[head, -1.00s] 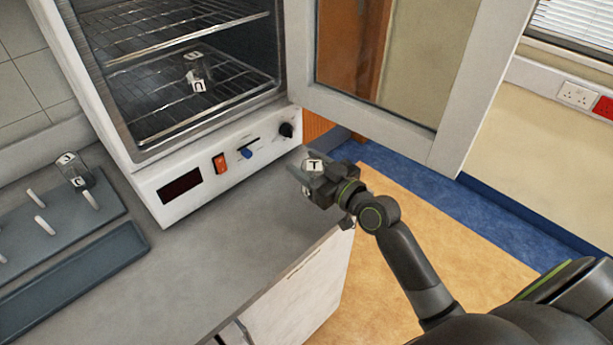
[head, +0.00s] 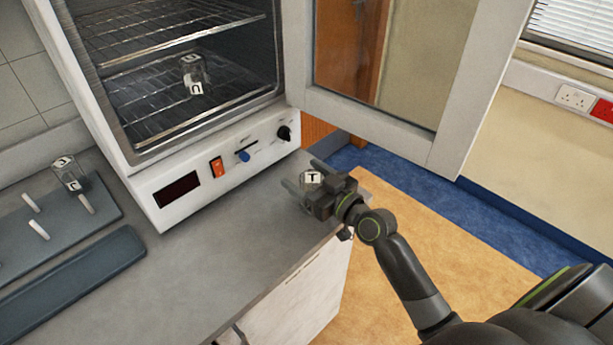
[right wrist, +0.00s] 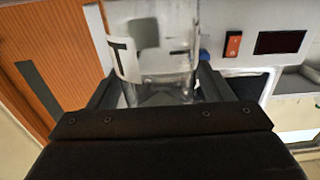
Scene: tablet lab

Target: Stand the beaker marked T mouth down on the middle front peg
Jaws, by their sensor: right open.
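The clear beaker marked T (head: 312,177) is at the bench's right end, between the fingers of my right gripper (head: 302,190). The jaws are open, one finger on each side of it. In the right wrist view the beaker (right wrist: 165,65) stands between the fingers, its T label upright; its top runs out of the picture. I cannot tell whether it touches a finger. The grey peg board (head: 75,230) lies at the left with white pegs. The middle front peg (head: 39,230) appears bare. My left gripper is not in view.
Another beaker (head: 68,174) sits at the peg board's back right. A grey trough (head: 75,285) lies in front of the board. The oven (head: 175,190) stands open with a beaker (head: 192,75) inside; its door (head: 390,115) swings out rightward. Clear bench lies between.

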